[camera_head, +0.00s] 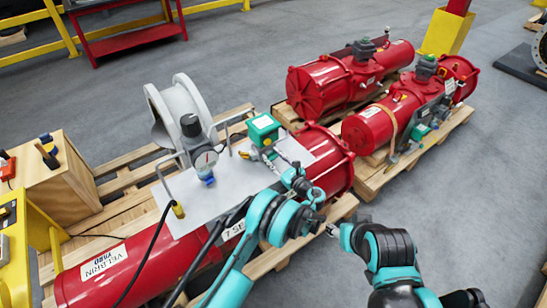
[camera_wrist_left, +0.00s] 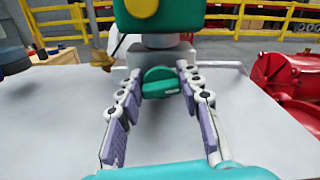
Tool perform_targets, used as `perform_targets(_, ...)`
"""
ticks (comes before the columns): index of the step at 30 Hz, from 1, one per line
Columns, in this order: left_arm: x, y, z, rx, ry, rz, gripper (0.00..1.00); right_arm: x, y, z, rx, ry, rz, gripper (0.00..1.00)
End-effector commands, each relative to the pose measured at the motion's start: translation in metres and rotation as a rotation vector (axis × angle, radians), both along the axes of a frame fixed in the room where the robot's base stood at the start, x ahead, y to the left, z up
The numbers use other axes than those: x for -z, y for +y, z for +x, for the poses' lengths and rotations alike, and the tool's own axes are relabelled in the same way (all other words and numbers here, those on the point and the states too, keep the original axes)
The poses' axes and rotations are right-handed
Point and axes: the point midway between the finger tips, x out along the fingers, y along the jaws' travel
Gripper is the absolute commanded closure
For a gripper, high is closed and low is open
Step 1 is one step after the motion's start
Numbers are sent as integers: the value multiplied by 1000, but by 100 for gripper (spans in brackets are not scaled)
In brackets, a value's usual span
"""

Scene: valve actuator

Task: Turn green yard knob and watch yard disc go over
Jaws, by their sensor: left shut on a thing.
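The green knob (camera_wrist_left: 160,82) sits under a green box (camera_wrist_left: 165,18) on a pale neck, above a light grey plate. My left gripper (camera_wrist_left: 160,80) is shut on the knob, with one fingertip at each side of it. In the head view the green box (camera_head: 264,128) stands on the plate, and my left gripper (camera_head: 280,160) reaches it from the front right; the knob is hidden there. A yellow round piece (camera_wrist_left: 142,5) shows on the box's face, cut by the frame's top; I cannot tell whether it is the disc. My right gripper (camera_head: 333,230) is small and dark.
The grey plate (camera_head: 215,195) lies on a long red actuator (camera_head: 120,275) on a wooden pallet. More red actuators (camera_head: 335,88) lie on another pallet behind.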

Motion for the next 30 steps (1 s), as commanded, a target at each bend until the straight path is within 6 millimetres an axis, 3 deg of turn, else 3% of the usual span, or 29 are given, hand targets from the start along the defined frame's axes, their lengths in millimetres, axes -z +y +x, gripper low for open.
perform_targets(15,1,2,-1,0,-202,-277,94,0,0,0,0,0,0,50)
perform_targets(30,1,2,-1,0,-251,-345,94,0,0,0,0,0,0,50)
